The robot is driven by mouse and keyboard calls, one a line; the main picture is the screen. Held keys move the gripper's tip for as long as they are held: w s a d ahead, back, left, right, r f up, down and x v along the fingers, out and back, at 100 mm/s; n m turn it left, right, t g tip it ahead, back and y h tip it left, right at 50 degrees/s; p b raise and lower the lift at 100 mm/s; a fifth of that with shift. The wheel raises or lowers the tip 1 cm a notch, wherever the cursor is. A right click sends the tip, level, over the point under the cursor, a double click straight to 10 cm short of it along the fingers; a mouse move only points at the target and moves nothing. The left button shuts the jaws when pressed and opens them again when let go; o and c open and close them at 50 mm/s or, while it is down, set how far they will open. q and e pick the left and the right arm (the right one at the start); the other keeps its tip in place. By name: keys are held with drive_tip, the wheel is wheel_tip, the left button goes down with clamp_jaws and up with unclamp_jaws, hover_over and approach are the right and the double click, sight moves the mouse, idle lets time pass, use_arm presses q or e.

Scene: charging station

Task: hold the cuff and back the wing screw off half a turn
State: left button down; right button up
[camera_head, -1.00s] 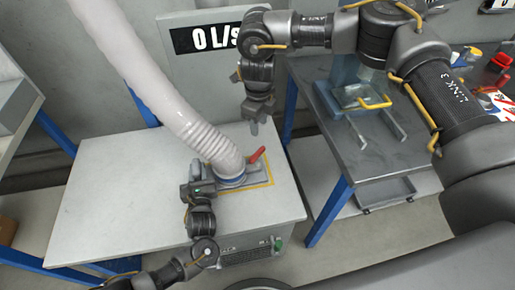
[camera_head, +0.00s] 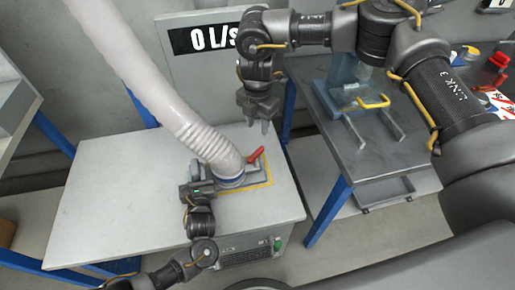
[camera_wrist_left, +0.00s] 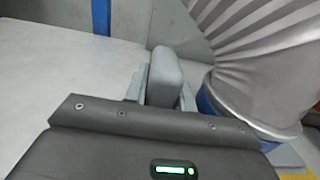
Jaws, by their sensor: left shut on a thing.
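The blue cuff (camera_head: 231,181) is the ring at the lower end of the pale ribbed hose, on the bench plate. It also shows at the right of the left wrist view (camera_wrist_left: 212,112). My left gripper (camera_head: 211,188) is at the cuff's left side, shut on a grey block-like piece (camera_wrist_left: 165,76) beside the cuff. How that piece joins the cuff is hidden. A red piece (camera_head: 256,154), seemingly the wing screw, stands tilted just right of the hose end. My right gripper (camera_head: 259,126) hangs above and behind it, fingers apart and empty, not touching it.
The hose (camera_head: 150,80) rises to the upper left. A display panel (camera_head: 210,38) reading 0 L/s stands behind the bench (camera_head: 110,205). A darker table (camera_head: 370,150) with a yellow-handled fixture is at the right. The bench's left part is clear.

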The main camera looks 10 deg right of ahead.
sight(257, 151)
wheel_tip(257, 151, down, 12)
idle(0.6)
clamp_jaws()
